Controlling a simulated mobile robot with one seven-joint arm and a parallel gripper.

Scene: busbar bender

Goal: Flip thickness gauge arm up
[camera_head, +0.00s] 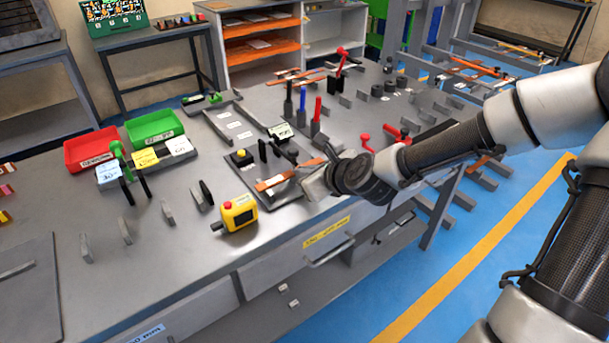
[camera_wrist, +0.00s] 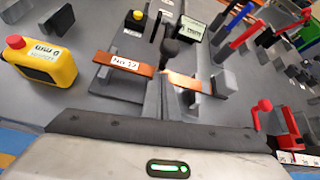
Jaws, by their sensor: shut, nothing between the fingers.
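The thickness gauge appears to be the small device with a pale display (camera_head: 280,131) on the bench; the display also shows in the wrist view (camera_wrist: 190,27). A dark, knobbed arm (camera_wrist: 170,48) stands in front of it, and I cannot tell its exact angle. A copper bar (camera_head: 274,182) with a white label lies just in front; it also shows in the wrist view (camera_wrist: 124,63). My gripper (camera_wrist: 170,82) is shut and empty, its fingertips close to the bar and the dark arm. Whether they touch is unclear. My wrist partly hides this spot in the head view.
A yellow device with a red button (camera_head: 239,213) stands to the left. Red (camera_head: 91,148) and green (camera_head: 155,126) bins sit further left. Upright red and blue handles (camera_head: 302,100) stand behind, and red-handled clamps (camera_head: 396,134) to the right.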

